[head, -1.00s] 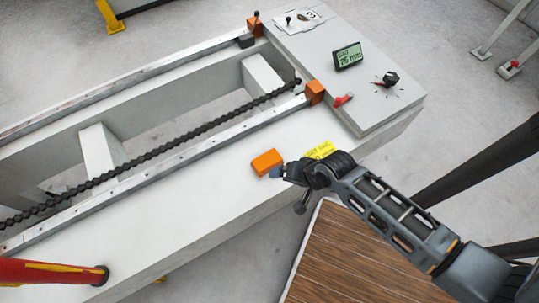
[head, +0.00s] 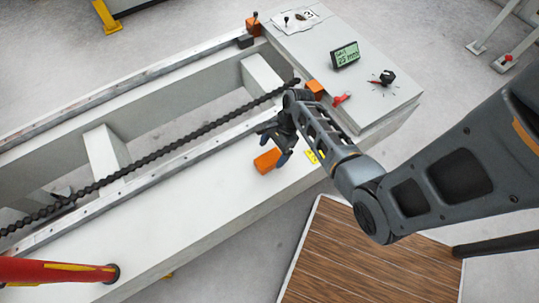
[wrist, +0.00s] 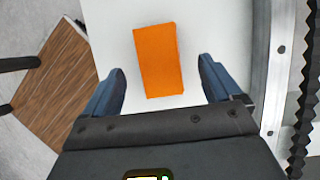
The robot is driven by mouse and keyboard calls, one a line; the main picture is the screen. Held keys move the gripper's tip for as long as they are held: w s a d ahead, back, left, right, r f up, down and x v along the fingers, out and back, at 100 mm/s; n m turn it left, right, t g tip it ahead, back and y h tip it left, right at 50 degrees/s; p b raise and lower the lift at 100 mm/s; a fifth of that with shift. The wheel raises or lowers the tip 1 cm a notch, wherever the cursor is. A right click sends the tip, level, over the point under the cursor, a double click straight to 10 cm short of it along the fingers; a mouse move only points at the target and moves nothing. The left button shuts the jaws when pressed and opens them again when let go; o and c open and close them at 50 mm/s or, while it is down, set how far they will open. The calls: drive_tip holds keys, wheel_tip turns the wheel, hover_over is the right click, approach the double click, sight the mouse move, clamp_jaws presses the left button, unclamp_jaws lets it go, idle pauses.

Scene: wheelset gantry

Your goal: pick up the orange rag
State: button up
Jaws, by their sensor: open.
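The orange rag (head: 267,160) is a small folded block lying flat on the pale grey beam top, beside the metal rail. My gripper (head: 274,146) is over it, pointing down, and hides part of it in the head view. In the wrist view the rag (wrist: 159,60) lies ahead of and between the two blue fingertips of my gripper (wrist: 160,75). The jaws are open, with a gap on either side of the rag. I cannot tell the exact height of the fingers above the beam.
A metal rail (head: 180,157) and a dark chain (head: 165,150) run along the beam behind the rag. A yellow label (head: 313,157) lies to its right. A control box (head: 335,70) with a display stands at the far end. A red-yellow bar (head: 60,272) is at lower left.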

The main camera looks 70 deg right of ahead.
sight(269, 158)
drive_tip(key=shift+x, duration=2.1)
drive_tip(key=shift+s, duration=0.1)
drive_tip(key=shift+f, duration=0.1)
drive_tip(key=c, duration=1.1)
drive_tip(key=shift+o, duration=0.2)
drive_tip(key=shift+r, duration=0.5)
drive_tip(key=r, duration=0.2)
drive_tip(key=w+r, duration=0.1)
drive_tip(key=r, duration=0.1)
drive_tip(key=shift+d, duration=0.25)
drive_tip(key=w+d+r, duration=0.2)
drive_tip(key=w+r, duration=0.1)
drive_tip(key=w, duration=0.2)
drive_tip(key=w+d+r+b, duration=0.1)
drive_tip(key=w+d+r, duration=0.1)
drive_tip(key=w, duration=0.3)
drive_tip(key=shift+r, duration=0.6)
